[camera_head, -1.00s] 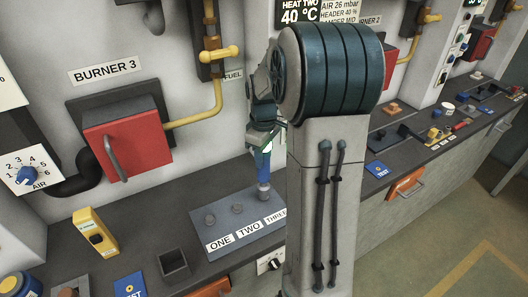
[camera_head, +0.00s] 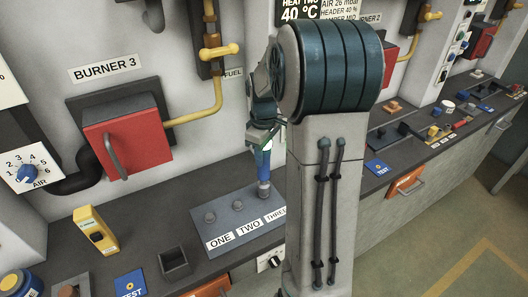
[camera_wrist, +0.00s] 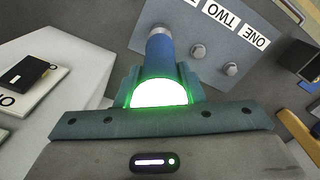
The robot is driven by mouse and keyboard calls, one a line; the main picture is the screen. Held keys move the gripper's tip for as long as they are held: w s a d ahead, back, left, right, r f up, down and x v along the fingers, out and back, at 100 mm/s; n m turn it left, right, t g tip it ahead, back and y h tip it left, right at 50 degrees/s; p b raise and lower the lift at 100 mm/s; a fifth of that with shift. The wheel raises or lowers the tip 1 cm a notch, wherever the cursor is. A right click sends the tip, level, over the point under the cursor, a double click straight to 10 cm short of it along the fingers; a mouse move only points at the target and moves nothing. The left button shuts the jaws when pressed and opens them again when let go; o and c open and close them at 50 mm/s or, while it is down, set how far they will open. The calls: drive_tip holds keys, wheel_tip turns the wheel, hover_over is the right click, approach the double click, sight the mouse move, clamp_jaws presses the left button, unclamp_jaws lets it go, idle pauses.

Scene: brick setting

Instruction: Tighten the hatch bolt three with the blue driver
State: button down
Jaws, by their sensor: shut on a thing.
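The grey hatch plate (camera_head: 220,220) lies on the counter with labels ONE, TWO and THREE along its front edge. Bolt one (camera_head: 210,218) and bolt two (camera_head: 237,205) stand bare on it; both also show in the wrist view, bolt one (camera_wrist: 231,69) and bolt two (camera_wrist: 198,51). My gripper (camera_head: 262,150) is shut on the blue driver (camera_wrist: 160,55), which points down. The driver's grey tip (camera_head: 263,190) is at the place of bolt three, behind the THREE label. Bolt three itself is hidden by the tip, so I cannot tell how they meet.
A yellow device (camera_head: 96,232) and a dark open square holder (camera_head: 174,262) stand left of the plate. A red burner box (camera_head: 128,140) with a handle and a yellow pipe (camera_head: 205,112) are on the wall behind. My arm hides the counter right of the plate.

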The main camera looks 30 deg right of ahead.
drive_tip(key=shift+f+b, duration=0.95)
drive_tip(key=shift+f, duration=0.35)
idle(1.3)
drive_tip(key=shift+r, duration=0.1)
drive_tip(key=shift+r+p, duration=2.65)
drive_tip(key=shift+r, duration=0.85)
drive_tip(key=shift+d+f, duration=0.1)
